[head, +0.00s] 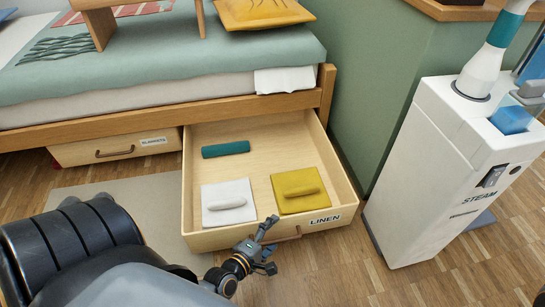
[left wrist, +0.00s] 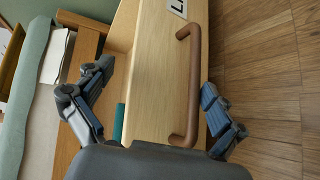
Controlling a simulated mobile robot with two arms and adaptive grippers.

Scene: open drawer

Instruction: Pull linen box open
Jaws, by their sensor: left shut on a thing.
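The linen box (head: 218,241) is a pale wooden drawer pulled well out from under the bed. Its front bears a LINEN label (head: 325,219) and a brown bar handle (head: 288,238). My left gripper (head: 270,245) is at the drawer front, left of the label. In the left wrist view, its fingers (left wrist: 156,75) straddle the front panel (left wrist: 150,60) and handle (left wrist: 193,75), one on the drawer's inner side and one outside beyond the handle. It is shut on the linen box; exact contact points are unclear. My right gripper is not in view.
The drawer holds a teal roll (head: 226,149), a white folded cloth (head: 222,207) and a yellow one (head: 299,196). A closed blankets box (head: 75,153) is left. A white STEAM unit (head: 425,170) stands right. Wooden floor (head: 350,275) in front is clear.

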